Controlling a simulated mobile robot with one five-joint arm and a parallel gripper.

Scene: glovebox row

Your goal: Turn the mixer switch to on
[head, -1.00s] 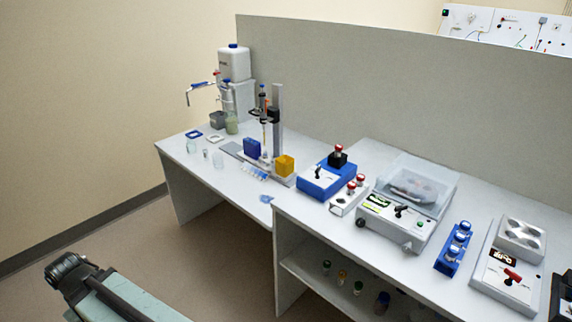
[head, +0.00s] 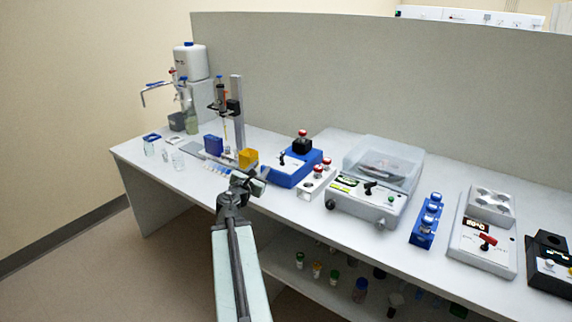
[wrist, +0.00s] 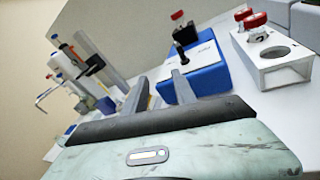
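The mixer looks to be the blue box (head: 297,174) on the bench, with a black cup on top holding a red-capped tube. Its switch (head: 282,159) is a small black lever on the pale front panel; I cannot read its labels. In the wrist view the mixer (wrist: 208,68) is just beyond the fingers, and its switch (wrist: 181,52) stands up near the left of the panel. My gripper (head: 256,178) is at the bench's front edge, left of and nearer than the mixer. In the wrist view my gripper (wrist: 161,88) looks open and empty, apart from the switch.
A white rack (head: 316,182) with red-capped tubes stands close right of the mixer. A lidded centrifuge (head: 372,190) is farther right. A grey partition (head: 350,85) runs behind.

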